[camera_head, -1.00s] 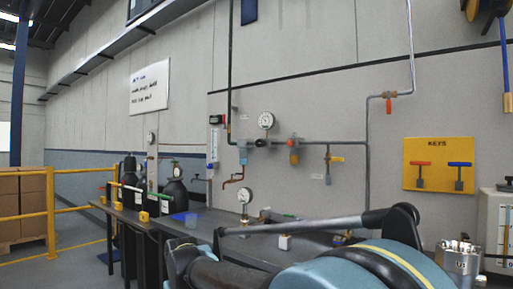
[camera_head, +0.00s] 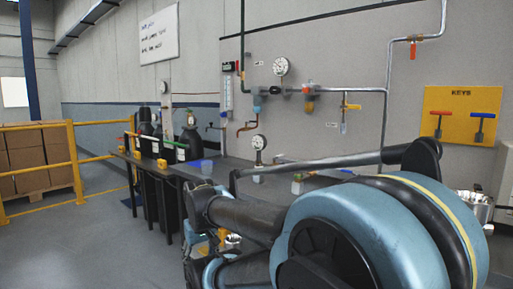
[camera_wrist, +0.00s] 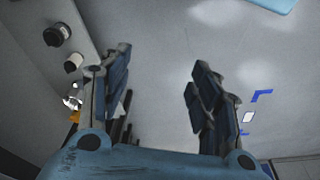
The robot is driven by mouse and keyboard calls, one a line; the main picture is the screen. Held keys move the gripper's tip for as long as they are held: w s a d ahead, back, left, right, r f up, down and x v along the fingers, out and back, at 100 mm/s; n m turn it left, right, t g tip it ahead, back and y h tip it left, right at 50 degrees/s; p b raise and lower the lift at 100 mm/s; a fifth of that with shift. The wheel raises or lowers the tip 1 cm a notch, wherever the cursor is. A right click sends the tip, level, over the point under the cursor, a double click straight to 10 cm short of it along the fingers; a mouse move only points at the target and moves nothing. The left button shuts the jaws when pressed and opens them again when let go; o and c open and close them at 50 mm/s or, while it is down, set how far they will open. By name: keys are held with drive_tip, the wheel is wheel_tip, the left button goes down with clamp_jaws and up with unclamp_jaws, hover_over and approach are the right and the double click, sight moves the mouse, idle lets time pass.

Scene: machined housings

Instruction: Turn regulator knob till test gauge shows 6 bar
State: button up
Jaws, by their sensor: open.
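A round white gauge (camera_head: 281,67) is on the wall pipework in the head view, and a second round gauge (camera_head: 259,142) stands over the bench. I cannot tell which is the test gauge, and both dials are too small to read. I cannot tell which part is the regulator knob. My gripper (camera_wrist: 160,88) is open and empty in the wrist view, its two fingers well apart, over grey floor.
The dark bench (camera_head: 222,173) runs along the wall, with a blue tray (camera_head: 201,166) and dark cylinders (camera_head: 189,140) towards its left end. A yellow rail (camera_head: 75,165) and cartons (camera_head: 35,150) stand left. A yellow key board (camera_head: 463,115) hangs right. Floor at left is clear.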

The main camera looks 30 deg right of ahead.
idle(0.5)
drive_tip(key=n+t+h, duration=0.5)
drive_tip(key=n+h, duration=1.2)
drive_tip(key=n, duration=0.3)
approach(272, 91)
drive_tip(key=x, duration=1.1)
drive_tip(key=c, duration=1.1)
